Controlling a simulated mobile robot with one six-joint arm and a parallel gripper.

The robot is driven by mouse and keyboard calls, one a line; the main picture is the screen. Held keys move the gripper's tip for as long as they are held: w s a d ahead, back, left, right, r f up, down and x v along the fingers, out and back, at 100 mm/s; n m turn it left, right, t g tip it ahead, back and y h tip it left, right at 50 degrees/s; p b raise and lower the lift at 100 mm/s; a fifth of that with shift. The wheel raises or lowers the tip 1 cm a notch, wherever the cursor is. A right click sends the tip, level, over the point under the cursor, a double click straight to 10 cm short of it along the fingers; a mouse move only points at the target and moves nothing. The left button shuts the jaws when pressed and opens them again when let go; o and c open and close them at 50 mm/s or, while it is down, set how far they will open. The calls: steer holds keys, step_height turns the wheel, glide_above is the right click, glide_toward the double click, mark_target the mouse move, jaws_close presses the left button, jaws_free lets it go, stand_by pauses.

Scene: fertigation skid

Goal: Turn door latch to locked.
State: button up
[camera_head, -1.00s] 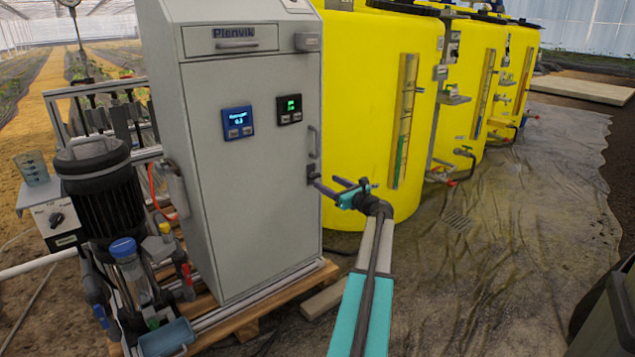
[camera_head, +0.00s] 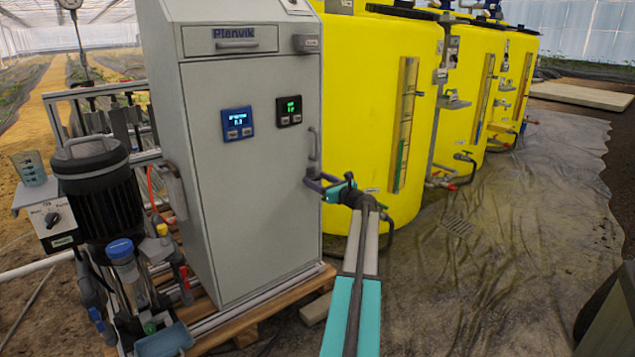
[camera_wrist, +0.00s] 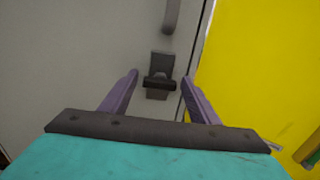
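The door latch (camera_wrist: 160,83) is a small dark grey fitting with a darker crossbar lying about level, near the right edge of the pale grey cabinet door (camera_head: 245,170). In the head view it is small and partly covered by my fingers, so its setting is hard to read there. My gripper (camera_wrist: 160,77) is open, its two purple fingers spread either side of the latch in the wrist view. A gap shows on both sides of the crossbar, so I see no grip. In the head view my gripper (camera_head: 318,182) is at the door's right edge, below the door handle (camera_head: 313,143).
Yellow tanks (camera_head: 375,90) stand close on the right of the cabinet. A black-topped pump (camera_head: 95,190) and pipes are at the left. The cabinet rests on a wooden pallet (camera_head: 270,312). The grey ground sheet (camera_head: 500,240) at right is mostly clear.

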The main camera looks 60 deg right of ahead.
steer(key=c, duration=0.7)
steer(key=shift+a, duration=0.1)
steer(key=shift+c, duration=0.7)
